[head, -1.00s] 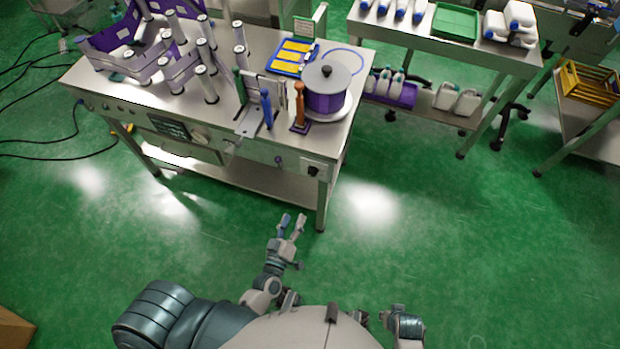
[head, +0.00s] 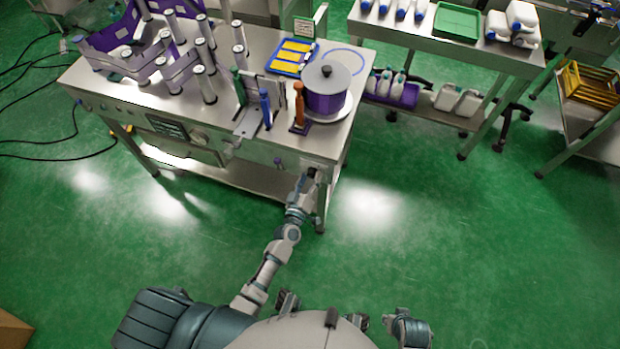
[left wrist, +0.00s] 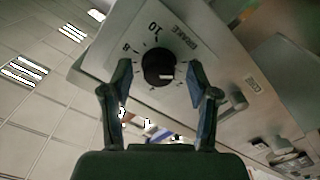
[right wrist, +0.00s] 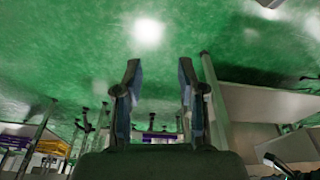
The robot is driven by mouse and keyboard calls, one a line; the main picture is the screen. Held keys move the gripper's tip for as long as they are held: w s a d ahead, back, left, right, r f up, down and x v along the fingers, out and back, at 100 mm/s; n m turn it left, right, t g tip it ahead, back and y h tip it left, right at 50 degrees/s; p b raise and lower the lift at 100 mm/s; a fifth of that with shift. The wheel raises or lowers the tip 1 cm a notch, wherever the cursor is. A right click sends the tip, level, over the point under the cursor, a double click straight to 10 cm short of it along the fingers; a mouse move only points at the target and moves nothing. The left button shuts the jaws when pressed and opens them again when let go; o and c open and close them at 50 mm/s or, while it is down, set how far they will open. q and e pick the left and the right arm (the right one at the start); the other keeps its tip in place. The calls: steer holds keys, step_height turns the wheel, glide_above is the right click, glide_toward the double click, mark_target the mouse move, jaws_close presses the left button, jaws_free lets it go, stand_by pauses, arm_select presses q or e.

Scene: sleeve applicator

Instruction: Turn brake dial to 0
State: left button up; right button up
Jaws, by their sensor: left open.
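The brake dial (left wrist: 158,67) is a round black knob with a white mark on a pale plate lettered BRAKE, with the figures 8 and 10 readable. In the left wrist view it sits between the spread fingers of my left gripper (left wrist: 160,85), which is open and appears not to touch the knob. In the head view my left gripper (head: 307,178) is at the front right corner of the machine table (head: 250,150) and covers the dial. My right gripper (right wrist: 155,90) is open and empty in the right wrist view, facing the green floor.
A purple spool with a grey lid (head: 326,95) stands on the table above the dial's corner. A table leg (head: 322,205) is close beside my left gripper. A second steel table (head: 450,55) stands at the right. The green floor (head: 420,230) between is clear.

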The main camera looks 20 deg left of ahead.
arm_select(q)
jaws_close()
arm_select(e)
steer(key=shift+d, duration=0.1)
arm_select(q)
steer(key=shift+n, duration=0.3)
steer(key=shift+n+p, duration=0.35)
steer(key=shift+n, duration=0.15)
arm_select(e)
steer(key=shift+x, duration=0.95)
arm_select(q)
jaws_free()
steer(key=s, duration=1.2)
steer(key=shift+a, duration=0.2)
arm_select(e)
steer(key=shift+s, duration=0.1)
